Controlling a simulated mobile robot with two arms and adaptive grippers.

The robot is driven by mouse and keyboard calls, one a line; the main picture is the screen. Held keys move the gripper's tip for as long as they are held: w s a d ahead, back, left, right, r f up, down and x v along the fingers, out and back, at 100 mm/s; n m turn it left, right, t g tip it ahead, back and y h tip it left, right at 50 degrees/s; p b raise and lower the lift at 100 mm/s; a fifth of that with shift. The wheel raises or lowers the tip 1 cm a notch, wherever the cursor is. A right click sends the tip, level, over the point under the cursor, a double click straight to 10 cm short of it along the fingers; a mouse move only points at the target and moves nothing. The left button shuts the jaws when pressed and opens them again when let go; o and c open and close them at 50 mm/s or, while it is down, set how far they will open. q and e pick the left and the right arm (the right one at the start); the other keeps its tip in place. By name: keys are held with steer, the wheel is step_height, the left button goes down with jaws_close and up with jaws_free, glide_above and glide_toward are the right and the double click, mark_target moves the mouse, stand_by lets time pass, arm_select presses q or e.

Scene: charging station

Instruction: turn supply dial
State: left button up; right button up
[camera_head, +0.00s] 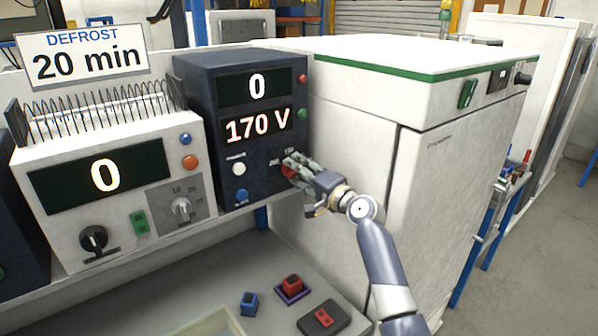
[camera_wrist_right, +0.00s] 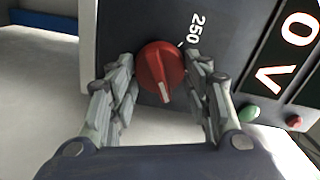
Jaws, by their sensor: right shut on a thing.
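The supply unit (camera_head: 195,95) is a dark blue box in the head view, with displays that read 0 and 170 V (camera_head: 258,126). Its red dial (camera_wrist_right: 161,66) shows in the right wrist view, with a white pointer mark and the number 250 printed beside it. My right gripper (camera_head: 290,168) is at the dial on the lower right of the panel. In the right wrist view its fingers (camera_wrist_right: 160,80) stand on both sides of the dial, shut on it. In the head view the fingers cover most of the dial. My left gripper is not in view.
A white unit (camera_head: 72,155) with a display reading 0 stands left of the supply unit, under a "DEFROST 20 min" sign (camera_head: 84,56). A large white cabinet (camera_head: 345,150) is close on the right. A blue block (camera_head: 248,303), a red block (camera_head: 292,283) and a red-buttoned box (camera_head: 323,318) lie below.

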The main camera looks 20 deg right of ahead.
steer(key=o, duration=1.1)
steer(key=shift+c, duration=0.2)
steer(key=shift+s, duration=0.1)
steer(key=v, duration=1.1)
steer(key=shift+s+d, duration=0.15)
steer(key=shift+s, duration=0.25)
